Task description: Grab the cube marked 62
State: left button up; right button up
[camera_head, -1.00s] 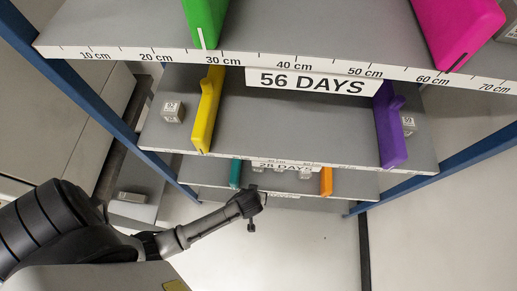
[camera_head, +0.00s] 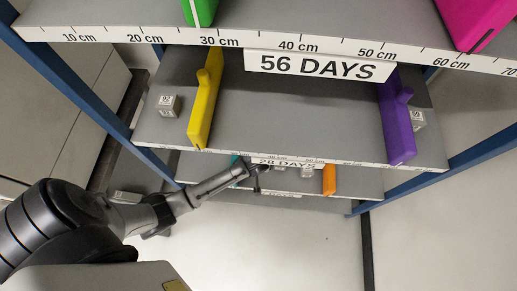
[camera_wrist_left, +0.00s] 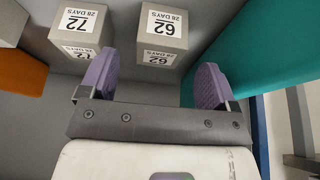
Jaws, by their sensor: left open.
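The cube marked 62 (camera_wrist_left: 163,34) is pale grey with white labels, upside down in the left wrist view. It stands on the shelf ahead of the gap between my left gripper's fingers (camera_wrist_left: 156,72). The gripper is open and empty, with its purple pads apart and the cube beyond their tips. A cube marked 72 (camera_wrist_left: 80,30) stands beside it, past the other pad. In the head view my left gripper (camera_head: 256,178) is at the front of the 28 DAYS shelf. It partly covers that area, and cube numbers there are too small to read. My right gripper is not in view.
A teal divider (camera_wrist_left: 258,50) stands close to cube 62, and an orange divider (camera_wrist_left: 20,85) is on the opposite side. Another cube (camera_wrist_left: 10,22) is partly visible. The 56 DAYS shelf (camera_head: 290,115) hangs above, with yellow (camera_head: 203,108) and purple (camera_head: 396,120) dividers.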

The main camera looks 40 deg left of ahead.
pick_arm(q)
jog(key=b+x, duration=0.2)
jog(key=x, duration=0.2)
jog(key=shift+w+a, duration=0.1)
jog(key=shift+w+f, duration=0.15)
jog(key=shift+f, duration=0.3)
jog(key=c, duration=1.2)
